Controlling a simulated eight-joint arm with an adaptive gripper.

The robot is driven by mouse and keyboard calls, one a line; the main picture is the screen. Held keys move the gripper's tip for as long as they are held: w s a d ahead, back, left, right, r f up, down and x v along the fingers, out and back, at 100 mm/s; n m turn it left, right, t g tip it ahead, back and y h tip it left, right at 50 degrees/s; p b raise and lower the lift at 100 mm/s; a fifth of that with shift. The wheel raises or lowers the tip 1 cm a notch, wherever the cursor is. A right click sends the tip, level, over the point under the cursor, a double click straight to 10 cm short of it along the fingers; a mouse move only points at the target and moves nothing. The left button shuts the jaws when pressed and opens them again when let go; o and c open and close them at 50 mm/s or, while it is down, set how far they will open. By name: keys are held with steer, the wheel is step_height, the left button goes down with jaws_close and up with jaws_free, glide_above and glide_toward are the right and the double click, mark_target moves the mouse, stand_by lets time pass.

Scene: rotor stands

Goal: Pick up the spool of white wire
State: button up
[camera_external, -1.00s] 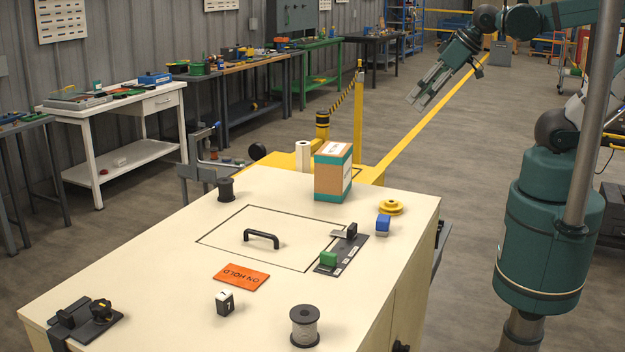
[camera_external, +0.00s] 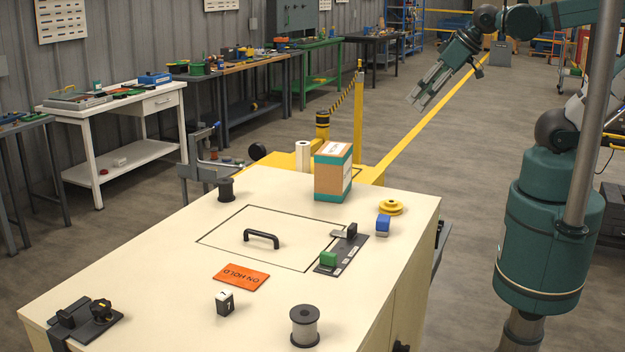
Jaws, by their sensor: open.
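A spool with pale grey-white winding and dark flanges (camera_external: 305,327) stands upright near the front edge of the cream cabinet top (camera_external: 150,262). A second spool with dark winding (camera_external: 226,190) stands upright near the back left of that top. My gripper (camera_external: 418,101) is open and empty. It is raised in the air beyond the back right of the cabinet, far from both spools and pointing down to the left. Nothing hides either spool.
A cardboard box (camera_external: 333,172), yellow pulley (camera_external: 390,208), blue block (camera_external: 383,223) and dark switch plate (camera_external: 341,254) stand on the right side. A black handle (camera_external: 261,238), orange sign (camera_external: 241,276) and white tag block (camera_external: 224,302) lie nearer the middle.

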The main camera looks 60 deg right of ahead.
steer(key=shift+a, duration=0.1)
steer(key=w+a+f+m+y+b, duration=0.2)
steer(key=w+a, duration=0.2)
steer(key=a, duration=0.4)
steer(key=w+a+f+m+y+b, duration=0.1)
steer(key=w+a+y+b, duration=0.15)
steer(key=a, duration=0.55)
steer(key=m+g+y+b, duration=0.4)
steer(key=m+y+b, duration=0.95)
steer(key=m, duration=0.35)
glide_above(313, 307)
steer(key=d, duration=0.5)
step_height(313, 307, down, 14)
steer(key=shift+s+f+b, duration=0.2)
steer(key=shift+s+b, duration=0.15)
steer(key=shift+b, duration=0.1)
steer(key=shift+d+f, duration=0.1)
steer(key=shift+f+b, duration=1.25)
steer(key=shift+f, duration=2.75)
steer(key=shift+w+a+r, duration=0.1)
steer(key=shift+w+a, duration=0.05)
steer(key=shift+a, duration=0.5)
steer(key=shift+w+a, duration=0.1)
steer(key=shift+a, duration=0.5)
